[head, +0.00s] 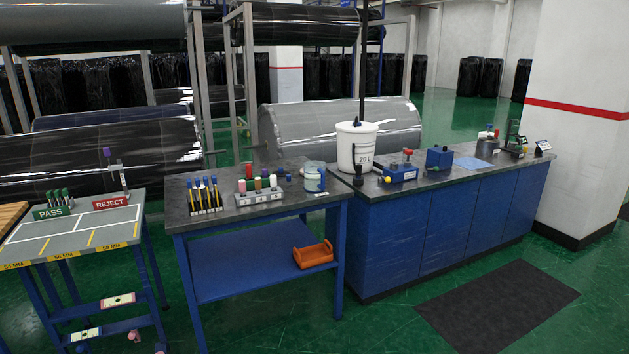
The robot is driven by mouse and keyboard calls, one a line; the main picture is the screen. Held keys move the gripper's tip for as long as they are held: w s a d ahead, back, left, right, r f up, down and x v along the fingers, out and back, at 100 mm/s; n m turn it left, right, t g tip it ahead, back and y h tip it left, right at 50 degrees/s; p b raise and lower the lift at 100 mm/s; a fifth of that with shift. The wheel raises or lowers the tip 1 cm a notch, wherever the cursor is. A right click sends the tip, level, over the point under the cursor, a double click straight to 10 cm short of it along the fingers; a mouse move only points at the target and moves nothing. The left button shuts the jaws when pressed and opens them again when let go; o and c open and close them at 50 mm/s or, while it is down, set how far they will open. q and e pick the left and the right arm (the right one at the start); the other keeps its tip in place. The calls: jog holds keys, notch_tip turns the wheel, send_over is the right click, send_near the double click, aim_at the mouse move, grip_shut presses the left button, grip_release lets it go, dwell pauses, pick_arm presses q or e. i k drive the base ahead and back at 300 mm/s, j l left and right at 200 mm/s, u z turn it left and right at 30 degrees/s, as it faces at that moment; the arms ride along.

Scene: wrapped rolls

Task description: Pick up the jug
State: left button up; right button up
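A small pale translucent container with a bluish tint (315,178) stands upright at the right end of the dark-topped bench (225,215). It looks like the jug, but it is too small to make out a handle or spout. A white bucket marked 20 L (352,141) stands behind and right of it on the blue cabinet counter (440,181), with a dark rod rising from it. Neither of my grippers is in view.
Pen-like tools in a rack (205,196) and a block of colored bottles (259,191) share the bench. An orange tray (313,254) lies on its lower shelf. A PASS/REJECT table (80,228) stands left. Green floor and a dark mat (498,307) lie clear in front of the cabinets.

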aim_at(314, 172)
jog(key=i+j+u, duration=0.1)
jog(key=i, duration=1.15)
